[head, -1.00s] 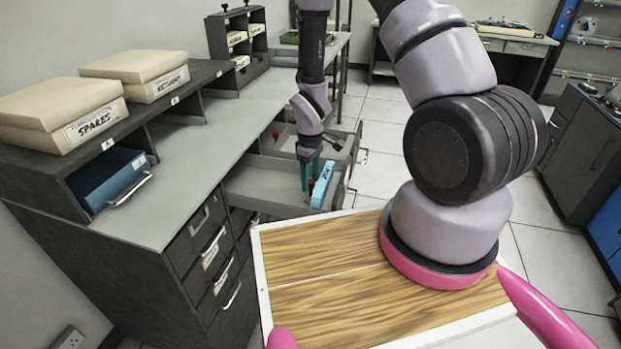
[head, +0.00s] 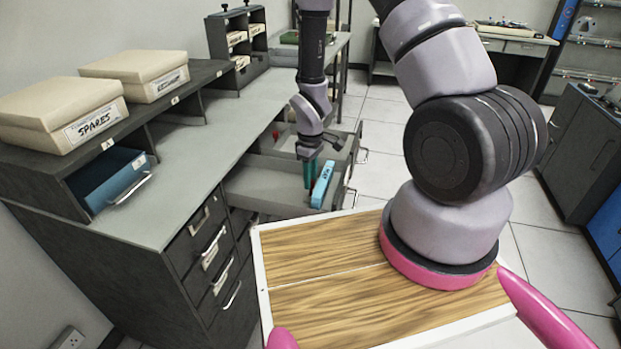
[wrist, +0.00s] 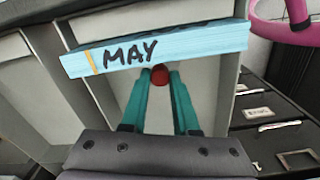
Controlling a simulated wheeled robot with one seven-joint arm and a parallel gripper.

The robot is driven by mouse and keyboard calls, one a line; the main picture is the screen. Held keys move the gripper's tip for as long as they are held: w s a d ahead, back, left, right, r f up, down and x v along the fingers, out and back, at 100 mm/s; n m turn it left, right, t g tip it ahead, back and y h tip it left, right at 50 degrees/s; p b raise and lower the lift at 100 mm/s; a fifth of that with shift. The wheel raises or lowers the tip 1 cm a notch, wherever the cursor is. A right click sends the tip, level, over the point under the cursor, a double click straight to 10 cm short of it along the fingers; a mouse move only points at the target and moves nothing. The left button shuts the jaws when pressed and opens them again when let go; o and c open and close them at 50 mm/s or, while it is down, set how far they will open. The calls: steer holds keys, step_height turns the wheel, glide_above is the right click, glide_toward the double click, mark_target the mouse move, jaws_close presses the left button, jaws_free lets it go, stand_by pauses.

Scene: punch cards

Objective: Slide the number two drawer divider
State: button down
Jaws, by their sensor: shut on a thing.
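The nearer open grey drawer (head: 252,188) extends from the cabinet in the head view. My gripper (head: 309,186) points down into it, its teal fingers close together. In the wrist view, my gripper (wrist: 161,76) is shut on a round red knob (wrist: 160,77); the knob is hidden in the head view. A light-blue card block (head: 322,184) labelled MAY stands right beside the fingers; in the wrist view the block (wrist: 200,45) lies just beyond the knob. I cannot make out the divider plate under the knob or a number on the drawer.
A second open drawer (head: 341,150) with a red knob (head: 276,134) lies behind. The grey cabinet top (head: 190,165) is left of the drawers. Cream boxes (head: 62,112) and a blue tray (head: 110,185) sit at the left. A wood-topped surface (head: 320,268) is in front.

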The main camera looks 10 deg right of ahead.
stand_by(0.7)
steer(key=w+a, duration=0.2)
steer(key=a, duration=0.2)
steer(key=w+a, duration=0.2)
steer(key=a, duration=0.1)
steer(key=w+a, duration=0.3)
steer(key=a, duration=0.1)
steer(key=shift+a+r, duration=0.1)
steer(key=shift+a, duration=0.2)
steer(key=c, duration=0.7)
jaws_free()
steer(key=shift+s, duration=0.15)
steer(key=shift+o, duration=0.2)
step_height(320, 180, up, 11)
